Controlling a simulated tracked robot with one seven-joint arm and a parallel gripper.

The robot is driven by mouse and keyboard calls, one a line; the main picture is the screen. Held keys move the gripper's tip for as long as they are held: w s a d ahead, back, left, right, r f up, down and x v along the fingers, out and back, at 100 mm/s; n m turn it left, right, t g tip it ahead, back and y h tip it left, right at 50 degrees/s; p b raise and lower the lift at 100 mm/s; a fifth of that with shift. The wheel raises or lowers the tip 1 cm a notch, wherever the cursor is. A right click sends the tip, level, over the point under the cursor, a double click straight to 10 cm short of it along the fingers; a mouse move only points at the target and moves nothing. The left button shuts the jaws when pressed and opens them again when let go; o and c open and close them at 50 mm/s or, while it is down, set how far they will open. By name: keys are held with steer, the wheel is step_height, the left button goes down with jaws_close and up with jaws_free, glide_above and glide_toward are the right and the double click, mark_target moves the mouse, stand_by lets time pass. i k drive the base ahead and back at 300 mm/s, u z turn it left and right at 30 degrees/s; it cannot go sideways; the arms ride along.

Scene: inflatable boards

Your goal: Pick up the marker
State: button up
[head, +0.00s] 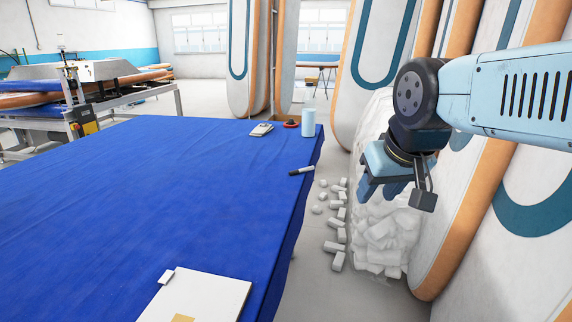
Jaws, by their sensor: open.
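A marker (301,171) lies on the blue-covered table (130,190), close to its right edge. It has a white body and a dark end. My gripper (378,196) hangs from my light blue arm at the right, off the table and to the right of the marker. It is open, points downward, and nothing shows between its fingers. It is well apart from the marker.
On the table's far right corner stand a light blue cylinder (308,123), a small red item (291,124) and a stack of cards (262,130). A white board (205,297) lies at the front. White blocks (385,235) fill a clear bag beside the table. Tall boards stand at the right.

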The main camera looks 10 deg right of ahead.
mark_target(310, 167)
steer(key=i, duration=1.15)
steer(key=z, duration=0.1)
